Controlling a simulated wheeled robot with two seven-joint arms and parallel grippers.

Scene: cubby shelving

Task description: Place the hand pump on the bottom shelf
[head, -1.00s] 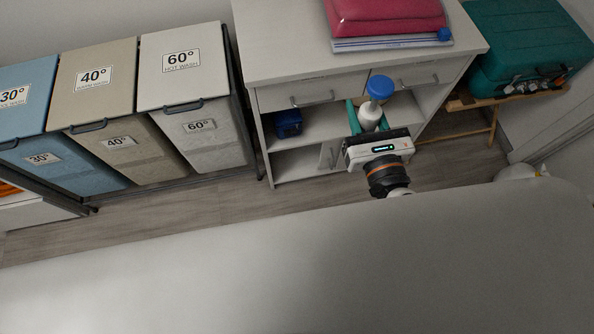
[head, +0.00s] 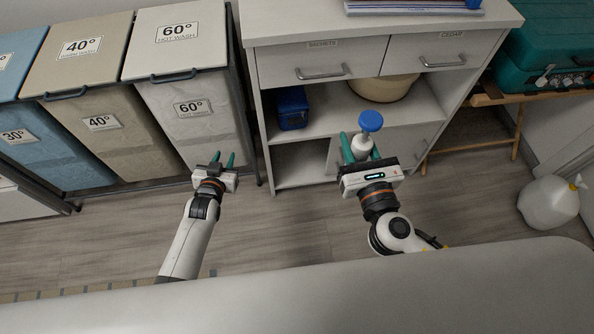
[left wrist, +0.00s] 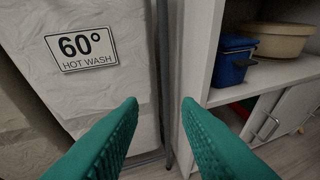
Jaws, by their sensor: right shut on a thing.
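The hand pump (head: 362,140) is a white bottle with a blue round top, held upright in my right gripper (head: 360,148) in front of the shelf unit. The right gripper's green fingers are on either side of it. The bottom shelf (head: 296,170) is the low open compartment at the unit's left; a sliding door covers the right part. My left gripper (head: 222,160) is open and empty, in front of the hot wash bin and left of the unit. Its open fingers also show in the left wrist view (left wrist: 160,105).
A blue container (head: 292,108) and a beige bowl (head: 384,88) stand on the middle shelf. Laundry bins (head: 185,85) stand at the left. A teal case (head: 540,50) rests on a wooden stand, and a white bag (head: 549,202) lies on the floor at right.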

